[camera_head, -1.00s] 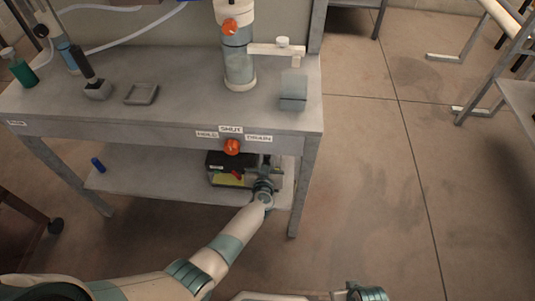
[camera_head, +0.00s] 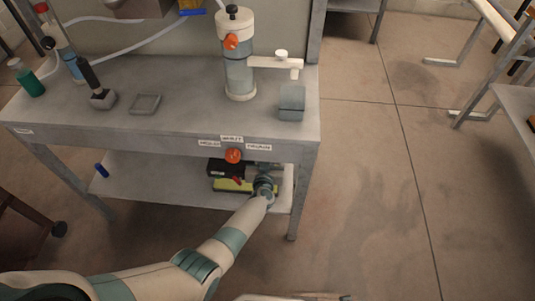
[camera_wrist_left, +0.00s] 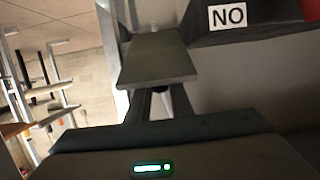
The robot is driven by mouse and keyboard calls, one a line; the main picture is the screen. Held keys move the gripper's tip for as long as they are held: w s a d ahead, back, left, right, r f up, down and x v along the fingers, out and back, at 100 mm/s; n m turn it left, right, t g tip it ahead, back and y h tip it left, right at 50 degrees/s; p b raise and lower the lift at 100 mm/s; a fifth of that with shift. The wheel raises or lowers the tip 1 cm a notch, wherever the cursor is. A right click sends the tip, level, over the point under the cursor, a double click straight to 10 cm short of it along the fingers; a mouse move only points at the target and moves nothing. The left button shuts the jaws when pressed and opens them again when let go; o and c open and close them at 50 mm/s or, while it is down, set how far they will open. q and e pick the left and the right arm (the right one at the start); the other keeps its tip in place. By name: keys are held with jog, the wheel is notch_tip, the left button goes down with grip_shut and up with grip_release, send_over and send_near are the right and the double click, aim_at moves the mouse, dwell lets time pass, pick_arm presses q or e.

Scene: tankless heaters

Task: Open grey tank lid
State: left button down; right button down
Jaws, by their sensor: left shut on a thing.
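My left gripper (camera_head: 262,184) is under the bench at the right end of the lower shelf, beside a dark box (camera_head: 222,168) with a yellow lower part (camera_head: 231,186) and a small red part. In the left wrist view the dark fingers close on a flat grey plate (camera_wrist_left: 158,59), which may be the tank lid. A dark body (camera_wrist_left: 255,22) with a white "NO" label lies right of the plate. The arm and gripper partly hide the box's right side, so I cannot tell how far any lid is raised. My right gripper is not in view.
The bench (camera_head: 175,110) stands above the shelf (camera_head: 145,185), with its right front leg (camera_head: 297,205) close to my left arm.

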pick_arm(q)
jog(key=shift+w+r, duration=0.3)
jog(key=shift+r, duration=0.15)
jog(key=shift+w+r+p, duration=0.3)
jog(key=shift+w+p, duration=0.05)
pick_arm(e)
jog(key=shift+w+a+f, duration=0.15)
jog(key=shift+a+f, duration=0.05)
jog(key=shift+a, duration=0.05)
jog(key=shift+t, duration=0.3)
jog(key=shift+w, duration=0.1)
